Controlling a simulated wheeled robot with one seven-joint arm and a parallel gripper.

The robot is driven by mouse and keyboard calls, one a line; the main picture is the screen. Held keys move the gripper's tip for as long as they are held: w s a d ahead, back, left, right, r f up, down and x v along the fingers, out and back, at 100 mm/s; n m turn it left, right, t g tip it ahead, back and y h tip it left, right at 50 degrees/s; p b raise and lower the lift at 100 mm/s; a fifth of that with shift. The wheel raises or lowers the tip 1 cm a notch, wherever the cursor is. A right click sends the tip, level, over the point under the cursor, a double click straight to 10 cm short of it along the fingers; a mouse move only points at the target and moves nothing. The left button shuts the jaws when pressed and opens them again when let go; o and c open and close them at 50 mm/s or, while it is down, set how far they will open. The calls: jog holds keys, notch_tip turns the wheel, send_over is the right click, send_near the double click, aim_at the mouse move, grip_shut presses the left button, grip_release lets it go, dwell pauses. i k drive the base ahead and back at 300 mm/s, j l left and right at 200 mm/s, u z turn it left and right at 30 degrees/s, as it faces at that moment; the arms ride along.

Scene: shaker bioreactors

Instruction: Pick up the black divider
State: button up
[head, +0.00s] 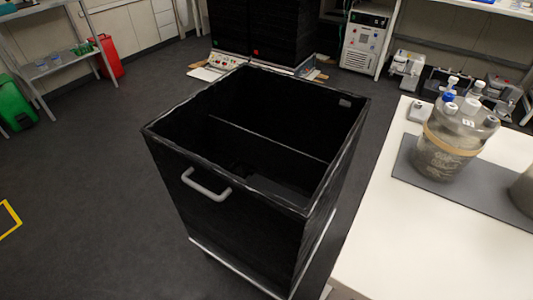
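A large open-topped black box (245,225) with a grey handle (205,186) on its front wall stands in the middle of the head view. Inside it, a thin pale line runs across from the left wall to the right wall. It looks like the top edge of a black divider (268,141) standing in the box. Black on black makes its faces and lower part hard to tell from the box walls. My gripper is not in view.
A white bench (430,265) is close on the right, bearing a grey mat (480,207) and a capped vessel (450,145). Black units stand behind the box. A red can (107,57) and shelf are at the left. Floor (90,200) left of the box is mostly clear.

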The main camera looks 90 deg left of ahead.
aim_at(305, 172)
jog(key=k+j, duration=0.15)
jog(key=k, duration=0.5)
jog(key=k+j, duration=0.15)
jog(key=k, duration=0.5)
jog(key=k+j, duration=0.15)
jog(key=k, duration=0.5)
jog(key=k+u, duration=0.2)
jog(key=u, duration=0.2)
jog(key=k+j+u, duration=0.2)
jog(key=u, duration=0.25)
jog(key=k+j+u, duration=0.2)
jog(key=u, duration=0.2)
